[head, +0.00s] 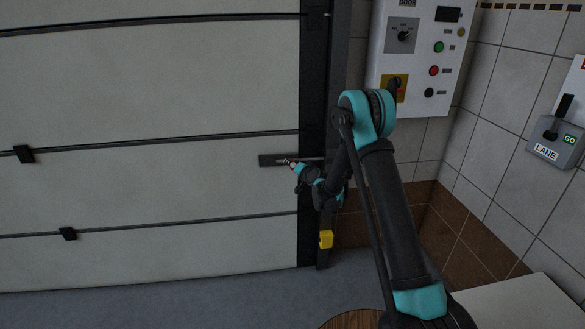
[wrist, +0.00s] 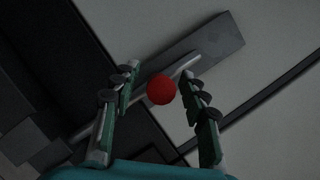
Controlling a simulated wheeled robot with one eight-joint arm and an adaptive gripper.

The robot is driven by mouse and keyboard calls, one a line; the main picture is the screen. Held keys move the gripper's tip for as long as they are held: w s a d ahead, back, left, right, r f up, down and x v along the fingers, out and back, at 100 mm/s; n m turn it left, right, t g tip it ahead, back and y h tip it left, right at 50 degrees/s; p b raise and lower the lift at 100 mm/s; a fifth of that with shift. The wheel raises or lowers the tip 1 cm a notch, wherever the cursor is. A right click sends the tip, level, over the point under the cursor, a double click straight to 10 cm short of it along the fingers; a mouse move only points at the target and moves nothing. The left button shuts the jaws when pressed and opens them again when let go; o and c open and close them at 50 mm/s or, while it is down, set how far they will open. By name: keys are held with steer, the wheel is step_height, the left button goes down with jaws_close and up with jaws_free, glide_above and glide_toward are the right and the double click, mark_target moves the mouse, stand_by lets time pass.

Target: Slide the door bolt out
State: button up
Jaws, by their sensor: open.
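The door bolt is a thin grey rod (wrist: 182,68) with a round red knob (wrist: 161,89) in the wrist view. It lies along a dark grey plate (wrist: 218,45) fixed to the pale door. In the head view, the plate (head: 268,160) is at the door's right edge, and my gripper (head: 291,164) is in front of it. In the wrist view, my gripper (wrist: 159,76) is open, with one finger on each side of the red knob. Gaps show beside the knob. The gripper hides the knob in the head view.
The large panelled door (head: 150,90) fills the left. A dark frame post (head: 313,90) runs down its right edge, with a yellow block (head: 326,239) low down. A white control panel (head: 418,55) and a grey LANE box (head: 556,138) are on the tiled walls.

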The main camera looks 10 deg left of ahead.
steer(key=shift+c, duration=0.3)
jaws_close()
